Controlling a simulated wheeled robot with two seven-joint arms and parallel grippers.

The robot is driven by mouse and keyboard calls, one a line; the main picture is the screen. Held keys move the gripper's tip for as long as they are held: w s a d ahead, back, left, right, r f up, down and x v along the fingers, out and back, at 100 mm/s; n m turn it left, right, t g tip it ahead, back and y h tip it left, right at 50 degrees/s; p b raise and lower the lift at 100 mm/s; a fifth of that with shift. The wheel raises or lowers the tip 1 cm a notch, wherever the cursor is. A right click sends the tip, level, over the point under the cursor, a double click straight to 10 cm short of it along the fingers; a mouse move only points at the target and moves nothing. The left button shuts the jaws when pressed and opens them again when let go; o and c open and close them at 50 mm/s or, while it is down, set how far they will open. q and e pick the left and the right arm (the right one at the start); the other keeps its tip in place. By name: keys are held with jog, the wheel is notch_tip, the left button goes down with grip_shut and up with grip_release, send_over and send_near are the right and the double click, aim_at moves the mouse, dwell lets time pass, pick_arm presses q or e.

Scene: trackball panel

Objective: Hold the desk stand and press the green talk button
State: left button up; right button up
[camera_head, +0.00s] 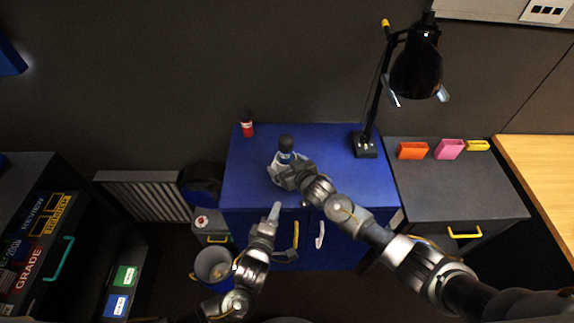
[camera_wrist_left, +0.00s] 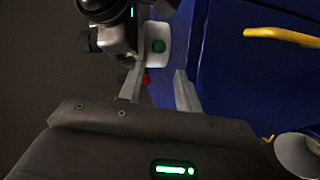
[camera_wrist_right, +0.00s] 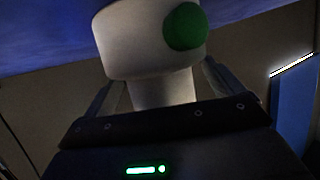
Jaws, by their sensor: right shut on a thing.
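The desk stand (camera_wrist_right: 135,45) is white, with a wide head above a narrower neck. Its round green talk button (camera_wrist_right: 185,26) is on the head and also shows in the left wrist view (camera_wrist_left: 158,46). My right gripper (camera_head: 281,173) is shut on the stand's neck, below the button, over the blue cabinet top. In the head view, the arm partly hides the stand and the button cannot be made out. My left gripper (camera_wrist_left: 160,88) is open and empty, its fingers apart, in front of the cabinet. In the left wrist view, its fingertips point towards the stand, apart from the button.
The blue cabinet (camera_head: 345,190) carries a red bottle (camera_head: 247,126) at the back left and a black desk lamp (camera_head: 365,146) at the right. A dark-topped item (camera_head: 286,143) shows at the stand. Yellow (camera_head: 296,235) and white (camera_head: 320,235) handles are on the cabinet front.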

pick_arm(q)
jog(key=shift+s+d, duration=0.2)
jog(key=shift+d, duration=0.05)
jog(key=shift+c, duration=1.1)
jog(key=shift+n, duration=0.7)
jog(key=d+r, duration=0.1)
jog(key=s+d+r, duration=0.1)
jog(key=d, duration=0.1)
jog(key=shift+s+d, duration=0.15)
jog(key=shift+d, duration=0.1)
grip_shut()
jog(key=shift+s+a+r+m+g+y, duration=0.1)
jog(key=shift+s+r+m+g+y, duration=0.55)
jog(key=shift+m, duration=4.85)
jog(key=shift+s+a+r+m+g+y, duration=0.3)
jog(key=shift+m+y, duration=0.6)
jog(key=shift+m, duration=4.6)
jog(key=shift+s+d+r+m+g+y, duration=0.1)
jog(key=shift+s+r+m+g+y, duration=0.4)
jog(key=shift+m, duration=5)
jog(key=shift+f+y, duration=0.15)
jog(key=shift+y, duration=0.1)
